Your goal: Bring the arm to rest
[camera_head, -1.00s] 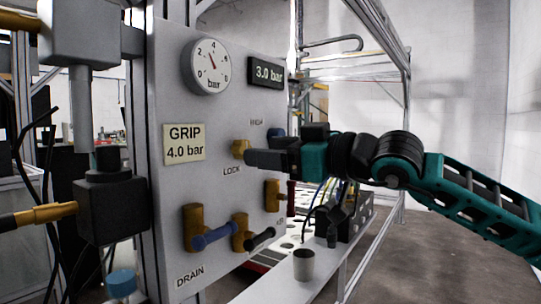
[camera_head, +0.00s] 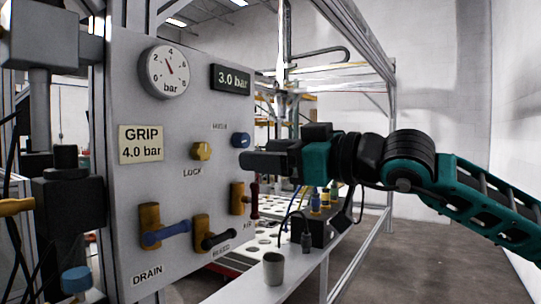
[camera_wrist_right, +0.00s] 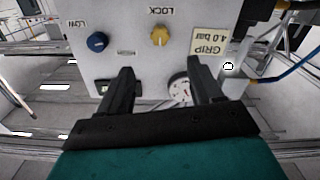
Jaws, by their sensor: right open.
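My right gripper (camera_head: 244,164) points left in front of the panel's right part, below the blue knob (camera_head: 241,140). Its fingers are apart and empty in the right wrist view (camera_wrist_right: 162,78), where the panel appears upside down. The yellow LOCK knob (camera_head: 201,151) sits on the grey panel (camera_head: 122,92), left of the fingertips and clear of them; it also shows in the wrist view (camera_wrist_right: 160,36). My left gripper is not in view.
The panel carries a round gauge (camera_head: 164,71), a 3.0 bar display (camera_head: 231,78), a GRIP 4.0 bar label (camera_head: 141,145), and blue (camera_head: 166,235), black (camera_head: 221,240) and red (camera_head: 255,197) valve handles. A grey cup (camera_head: 274,269) stands on a ledge. Open floor lies at right.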

